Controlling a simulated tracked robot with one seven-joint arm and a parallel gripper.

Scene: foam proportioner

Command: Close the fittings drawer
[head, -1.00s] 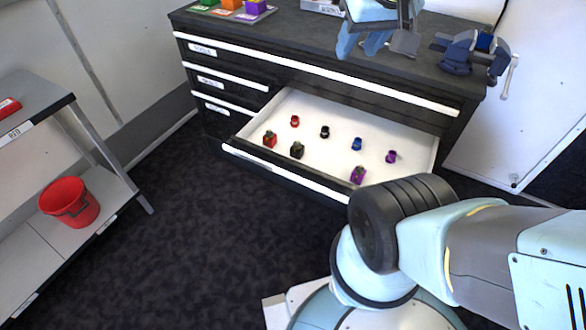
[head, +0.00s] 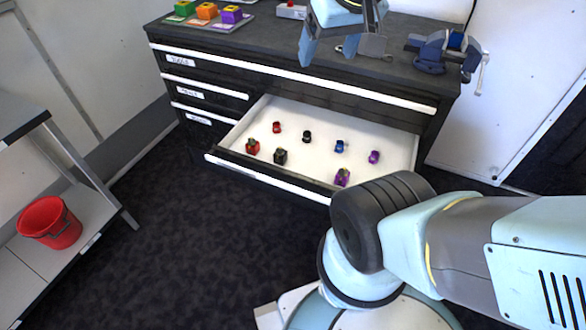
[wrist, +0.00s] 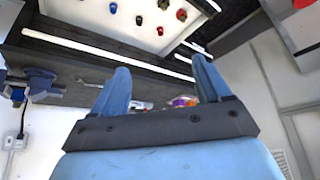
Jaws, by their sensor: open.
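The fittings drawer (head: 225,160) is pulled out from the black cabinet (head: 200,60), with its white inside showing. Several small red, black, blue and purple fittings lie in it. Its long white front edge faces my base, and my arm hides part of its right end. The open drawer also shows at the top of the wrist view (wrist: 130,30). My gripper (head: 342,55) is above the cabinet top, apart from the drawer. It is open and empty, its two blue fingers spread in the wrist view (wrist: 160,80).
A blue vise (head: 440,52) stands at the cabinet's right end. Coloured blocks on a tray (head: 245,22) are at its back left. A shelf with a red bucket (head: 50,222) stands at left. The dark floor before the drawer is clear.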

